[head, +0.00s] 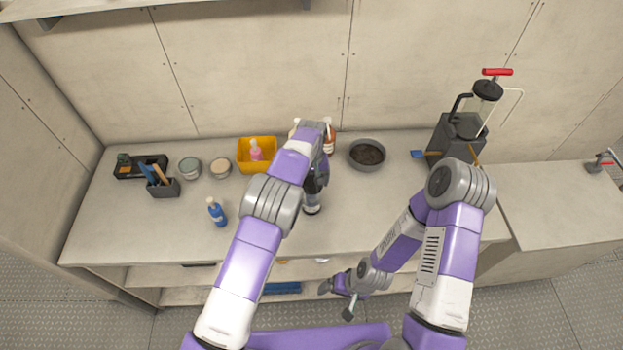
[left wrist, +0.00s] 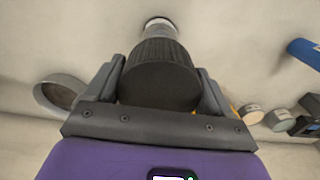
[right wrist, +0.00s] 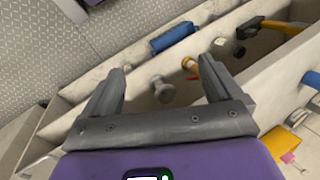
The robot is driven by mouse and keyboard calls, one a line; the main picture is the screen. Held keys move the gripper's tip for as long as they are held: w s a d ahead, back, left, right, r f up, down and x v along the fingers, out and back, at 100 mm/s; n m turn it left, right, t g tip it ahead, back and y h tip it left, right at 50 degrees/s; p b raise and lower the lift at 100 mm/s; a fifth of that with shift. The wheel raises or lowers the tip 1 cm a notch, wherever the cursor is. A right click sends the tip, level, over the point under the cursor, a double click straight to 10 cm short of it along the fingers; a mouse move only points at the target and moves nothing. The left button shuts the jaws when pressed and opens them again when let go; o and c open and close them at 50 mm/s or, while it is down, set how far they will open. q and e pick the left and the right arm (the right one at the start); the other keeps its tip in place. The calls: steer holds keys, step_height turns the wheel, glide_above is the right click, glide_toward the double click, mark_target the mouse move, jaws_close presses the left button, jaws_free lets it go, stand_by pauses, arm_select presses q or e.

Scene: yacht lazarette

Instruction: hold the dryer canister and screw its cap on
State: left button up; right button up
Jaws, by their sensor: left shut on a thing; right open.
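My left gripper (head: 316,180) points down over the middle of the bench. It is shut on a wide black ribbed cap (left wrist: 160,82), which shows between its fingers in the left wrist view. Beyond the cap is a paler, narrower body with a white end, likely the dryer canister (left wrist: 159,27). In the head view the canister (head: 311,206) shows below the gripper, partly hidden by it. I cannot tell whether cap and canister are threaded together. My right gripper (head: 337,292) is low in front of the bench, open and empty, facing the shelf in the right wrist view (right wrist: 160,95).
A yellow bin (head: 243,165), two tubs, a tool holder (head: 163,188) and a blue bottle (head: 217,214) stand on the left. A grey bowl (head: 367,142) is behind, a dark pump unit (head: 458,135) at right. The shelf holds a blue item (right wrist: 173,38) and a hammer (right wrist: 265,24).

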steer(key=w+m, duration=0.3)
steer(key=w, duration=0.1)
steer(key=w+d+m+y, duration=0.1)
steer(key=w+m, duration=0.1)
steer(key=w, duration=0.3)
steer(key=w+d+m+y, duration=0.1)
steer(key=w+m, duration=0.2)
steer(key=w, duration=0.1)
steer(key=shift+w+d+m, duration=0.25)
steer(key=shift+m, duration=0.05)
steer(key=m+t+y, duration=0.3)
steer(key=m+y, duration=0.2)
steer(key=m, duration=0.5)
glide_toward(314, 202)
steer(key=w+f, duration=0.1)
steer(key=f, duration=0.2)
steer(key=w+f, duration=0.1)
steer(key=f, duration=0.1)
steer(key=shift+w+d+f, duration=0.25)
steer(key=shift+w, duration=0.1)
steer(key=shift+w+a, duration=0.15)
steer(key=shift+x, duration=4.8)
steer(key=shift+r, duration=0.15)
steer(key=c, duration=0.8)
